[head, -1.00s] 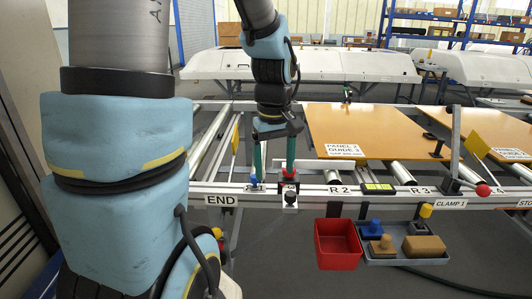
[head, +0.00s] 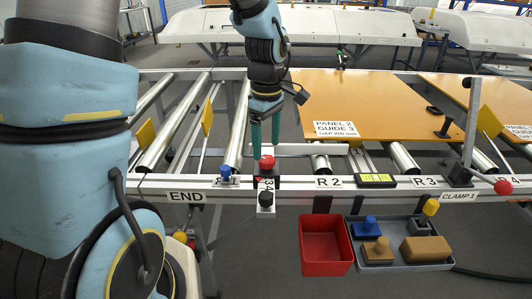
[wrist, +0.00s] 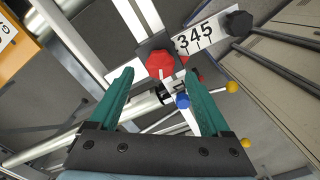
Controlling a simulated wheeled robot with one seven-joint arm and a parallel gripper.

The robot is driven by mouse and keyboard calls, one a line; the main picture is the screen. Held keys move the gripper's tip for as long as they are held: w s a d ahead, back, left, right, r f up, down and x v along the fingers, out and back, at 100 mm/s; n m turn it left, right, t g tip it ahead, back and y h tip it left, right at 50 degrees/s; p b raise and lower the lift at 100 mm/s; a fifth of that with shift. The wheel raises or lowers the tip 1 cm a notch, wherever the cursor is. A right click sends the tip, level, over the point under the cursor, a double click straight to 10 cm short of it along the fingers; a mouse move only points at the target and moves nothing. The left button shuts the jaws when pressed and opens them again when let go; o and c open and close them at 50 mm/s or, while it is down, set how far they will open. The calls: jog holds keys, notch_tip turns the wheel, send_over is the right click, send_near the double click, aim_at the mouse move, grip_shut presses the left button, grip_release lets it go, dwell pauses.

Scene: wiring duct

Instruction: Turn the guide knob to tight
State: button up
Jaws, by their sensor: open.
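A red knob (head: 266,162) stands on a dark block on the front rail, right of the END label. In the wrist view the red knob (wrist: 160,64) is many-sided, beside a white scale (wrist: 197,37) marked 3, 4 and 5. A black knob (head: 265,198) sits at the scale's near end; it also shows in the wrist view (wrist: 237,22). My gripper (head: 266,143) points down with its green fingers apart, just above and behind the red knob. In the wrist view the knob lies between the fingertip lines, with nothing held. I cannot tell which knob is the guide's.
A small blue knob (head: 225,171) stands just left of the red one. An orange panel (head: 370,108) lies on the rollers to the right. A red bin (head: 326,245) and a grey tray (head: 400,262) of blocks hang below the rail. The clamp lever (head: 468,130) rises at right.

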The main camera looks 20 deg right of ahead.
aim_at(267, 159)
jog(key=shift+f, duration=1.95)
jog(key=shift+c, duration=0.3)
jog(key=shift+s, duration=0.1)
grip_shut()
